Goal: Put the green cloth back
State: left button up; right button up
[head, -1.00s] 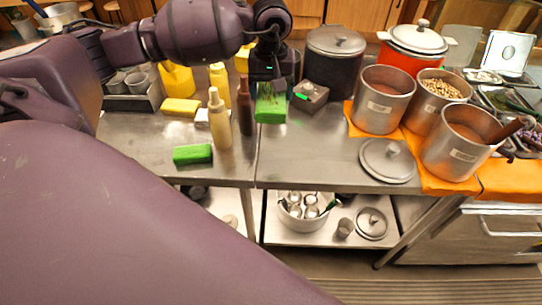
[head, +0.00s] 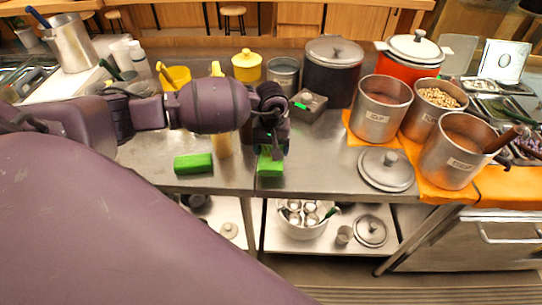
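A green cloth (head: 270,166), folded into a small block, is at the front of the steel counter, near its edge. My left gripper (head: 270,148) comes down from above with its fingers at the top of this cloth and appears shut on it. The cloth is at or just above the counter; I cannot tell whether it touches. A second green cloth (head: 193,164) lies flat on the counter to the left, apart from the gripper. My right gripper is not in view.
A squeeze bottle (head: 222,144) stands between the two green cloths, partly hidden by my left arm. A steel lid (head: 386,170) lies to the right, before labelled steel pots (head: 381,112) on orange cloths. A small grey box (head: 308,105) stands behind.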

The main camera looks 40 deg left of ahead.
aim_at(271, 158)
pick_arm(q)
notch_tip(271, 158, down, 4)
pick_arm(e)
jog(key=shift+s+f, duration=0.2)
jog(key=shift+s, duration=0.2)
pick_arm(q)
jog(key=shift+f, duration=0.1)
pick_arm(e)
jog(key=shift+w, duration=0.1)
pick_arm(q)
jog(key=shift+f, duration=0.15)
jog(key=o, duration=0.8)
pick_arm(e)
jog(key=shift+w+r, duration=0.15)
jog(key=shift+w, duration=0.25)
